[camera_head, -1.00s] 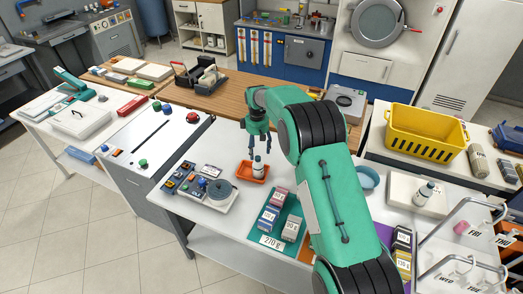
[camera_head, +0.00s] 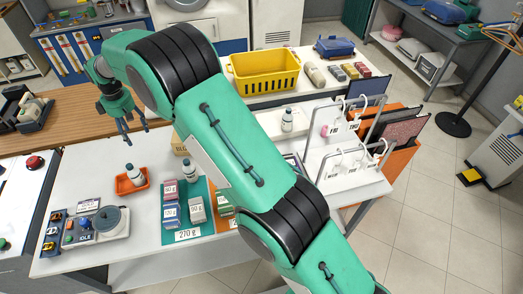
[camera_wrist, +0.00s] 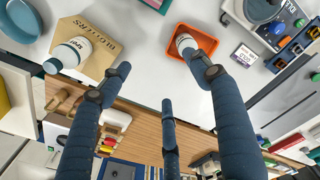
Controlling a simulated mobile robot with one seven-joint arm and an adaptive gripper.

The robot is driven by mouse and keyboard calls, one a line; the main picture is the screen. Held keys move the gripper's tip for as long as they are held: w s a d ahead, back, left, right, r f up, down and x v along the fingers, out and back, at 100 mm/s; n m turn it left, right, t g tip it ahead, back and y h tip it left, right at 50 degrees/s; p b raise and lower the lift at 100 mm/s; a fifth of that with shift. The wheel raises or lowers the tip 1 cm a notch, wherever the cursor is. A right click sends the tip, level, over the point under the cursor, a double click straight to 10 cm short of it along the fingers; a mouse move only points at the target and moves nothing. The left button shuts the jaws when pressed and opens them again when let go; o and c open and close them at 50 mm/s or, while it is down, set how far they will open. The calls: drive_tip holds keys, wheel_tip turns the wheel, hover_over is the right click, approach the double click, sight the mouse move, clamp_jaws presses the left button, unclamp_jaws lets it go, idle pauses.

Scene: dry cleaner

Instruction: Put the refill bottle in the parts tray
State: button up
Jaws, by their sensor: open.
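An orange tray (camera_head: 125,188) stands on the white table; a white bottle with a dark cap (camera_head: 133,173) is in it. The tray (camera_wrist: 208,52) and its bottle (camera_wrist: 184,41) also show in the wrist view. A third bottle (camera_head: 287,121) stands farther right by the wire racks. Which one is the refill bottle I cannot tell. My gripper (camera_head: 130,124) is open and empty, above the table behind the orange tray; its spread fingers also show in the wrist view (camera_wrist: 155,80).
A control panel with a round grey dish (camera_head: 108,220) is left of the tray. A green mat (camera_head: 187,236) with small boxes lies to its right. White wire racks (camera_head: 345,150) stand at the right. A wooden counter (camera_head: 60,120) and yellow basket (camera_head: 265,74) are behind.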

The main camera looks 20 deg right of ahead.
drive_tip(key=s+d+r+m+t, duration=0.1)
drive_tip(key=s+d+r+m, duration=0.15)
drive_tip(key=d+r, duration=0.65)
drive_tip(key=s+d+r+m, duration=0.1)
drive_tip(key=s+d+r, duration=0.2)
drive_tip(key=d+r, duration=0.6)
drive_tip(key=s+d+r+m+t, duration=0.1)
drive_tip(key=s+d+r+m, duration=0.1)
drive_tip(key=s+d+r, duration=0.4)
drive_tip(key=s+d+r+m, duration=0.1)
drive_tip(key=s+d+r, duration=0.25)
drive_tip(key=d, duration=0.35)
drive_tip(key=s+d+m+t, duration=0.1)
drive_tip(key=s+d+m, duration=0.1)
drive_tip(key=s+d, duration=0.4)
drive_tip(key=s+d+f+m+t, duration=0.1)
drive_tip(key=s+d+m, duration=0.2)
drive_tip(key=s, duration=1.2)
drive_tip(key=s+d+f+m+t, duration=0.1)
drive_tip(key=s+d+m, duration=0.1)
drive_tip(key=s+d, duration=0.8)
drive_tip(key=shift+s+f+m, duration=0.15)
drive_tip(key=shift+s+m, duration=0.2)
drive_tip(key=shift+s, duration=0.3)
drive_tip(key=shift+d, duration=0.1)
wheel_tip(320, 180, down, 6)
drive_tip(key=b, duration=0.6)
drive_tip(key=shift+f, duration=0.2)
